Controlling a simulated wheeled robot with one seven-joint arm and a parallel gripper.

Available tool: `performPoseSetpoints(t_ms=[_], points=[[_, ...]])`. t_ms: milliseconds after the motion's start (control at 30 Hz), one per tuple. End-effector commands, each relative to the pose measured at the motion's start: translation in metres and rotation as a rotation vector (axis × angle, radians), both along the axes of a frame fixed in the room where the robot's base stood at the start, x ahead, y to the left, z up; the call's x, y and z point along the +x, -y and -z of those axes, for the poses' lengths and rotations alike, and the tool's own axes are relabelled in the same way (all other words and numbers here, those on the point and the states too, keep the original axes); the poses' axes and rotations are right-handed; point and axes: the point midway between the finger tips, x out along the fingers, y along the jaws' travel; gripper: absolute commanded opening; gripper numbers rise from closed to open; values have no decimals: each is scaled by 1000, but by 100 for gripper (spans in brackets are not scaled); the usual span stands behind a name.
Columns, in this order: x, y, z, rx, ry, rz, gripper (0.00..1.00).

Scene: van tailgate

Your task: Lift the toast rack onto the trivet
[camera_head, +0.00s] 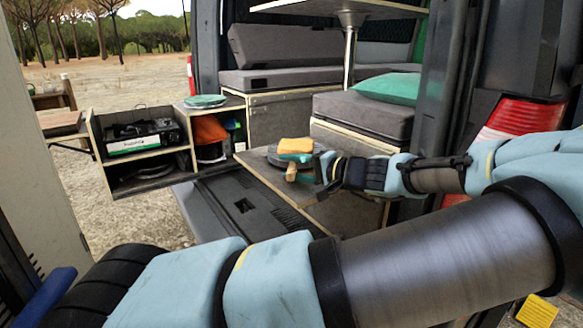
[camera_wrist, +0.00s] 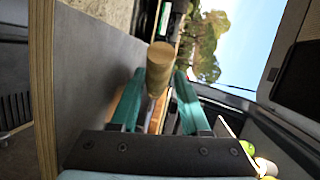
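My gripper (camera_head: 303,168) reaches in from the right over the low grey deck at the van's rear opening. Its teal fingers, also in the wrist view (camera_wrist: 160,95), stand apart either side of a round wooden handle (camera_wrist: 160,68), with a gap to it. This handle (camera_head: 291,173) points toward the head camera. A yellow-orange slab (camera_head: 295,145), perhaps toast, lies just behind the fingers. A dark round item (camera_head: 257,158), partly hidden, lies beneath. I cannot make out the toast rack's frame. A flat green disc (camera_head: 205,101), possibly the trivet, lies on the left cabinet top.
A stove (camera_head: 143,138) sits in the open left cabinet (camera_head: 97,150). A grey bench (camera_head: 365,112) with a green cushion (camera_head: 390,88) stands behind my gripper. A table post (camera_head: 350,50) rises behind.

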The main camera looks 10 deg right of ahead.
Motion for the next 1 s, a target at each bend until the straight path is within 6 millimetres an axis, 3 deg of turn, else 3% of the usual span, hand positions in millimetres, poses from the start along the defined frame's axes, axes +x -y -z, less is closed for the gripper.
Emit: performPoseSetpoints(t_ms=[100, 400, 800, 1000], points=[[0, 0, 0, 0, 0, 0, 61], [-3, 3, 0, 0, -1, 1, 61], [-45, 43, -10, -2, 0, 4, 61], [-54, 50, -14, 1, 0, 1, 61]])
